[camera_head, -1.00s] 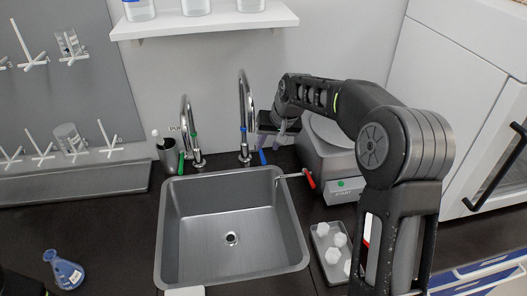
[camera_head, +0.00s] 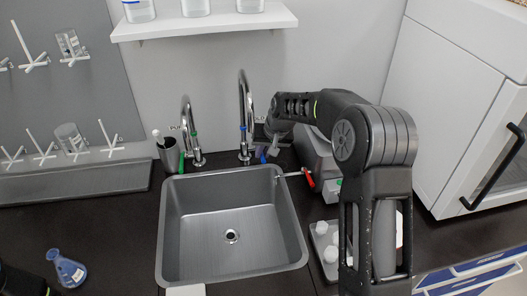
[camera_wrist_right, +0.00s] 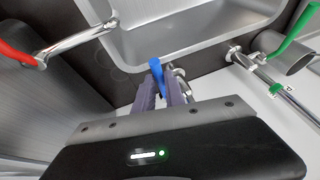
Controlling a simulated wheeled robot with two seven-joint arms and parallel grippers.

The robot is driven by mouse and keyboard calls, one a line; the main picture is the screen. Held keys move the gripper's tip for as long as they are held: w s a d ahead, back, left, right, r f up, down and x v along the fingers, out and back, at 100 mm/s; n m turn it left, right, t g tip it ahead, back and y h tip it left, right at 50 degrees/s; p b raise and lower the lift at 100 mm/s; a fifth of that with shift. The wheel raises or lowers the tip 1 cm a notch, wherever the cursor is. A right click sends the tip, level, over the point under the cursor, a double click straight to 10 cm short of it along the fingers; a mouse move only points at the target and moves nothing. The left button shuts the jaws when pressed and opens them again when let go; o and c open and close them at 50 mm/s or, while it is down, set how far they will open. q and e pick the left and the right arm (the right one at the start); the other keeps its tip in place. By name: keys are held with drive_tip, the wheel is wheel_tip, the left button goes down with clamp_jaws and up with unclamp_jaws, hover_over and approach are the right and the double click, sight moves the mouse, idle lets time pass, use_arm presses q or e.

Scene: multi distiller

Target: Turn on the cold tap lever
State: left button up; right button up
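The cold tap's blue lever (camera_head: 263,155) is beside the base of the right-hand tall chrome tap (camera_head: 243,115), behind the sink. My right gripper (camera_head: 272,146) is at this lever, reaching in from the right. In the right wrist view, the blue lever (camera_wrist_right: 157,74) shows between the tips of my right gripper's two grey-purple fingers (camera_wrist_right: 160,88), which stand close together. I cannot tell whether both fingers press on it. My left gripper is out of view.
The steel sink (camera_head: 185,235) is empty. A red lever (camera_head: 308,177) juts out right of it, beside a grey device (camera_head: 318,160). A green lever (camera_head: 181,163) is at the left tap (camera_head: 187,125). A blue flask (camera_head: 68,270) stands at lower left.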

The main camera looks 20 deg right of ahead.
clamp_jaws()
idle(0.3)
idle(0.7)
drive_tip(key=d+n+y+b, duration=0.1)
drive_tip(key=d+n, duration=0.1)
drive_tip(key=d+n+y+b, duration=0.1)
drive_tip(key=d+n, duration=0.1)
drive_tip(key=shift+n+g+b, duration=0.3)
drive_tip(key=shift+n+g, duration=0.1)
drive_tip(key=shift+o, duration=2.3)
unclamp_jaws()
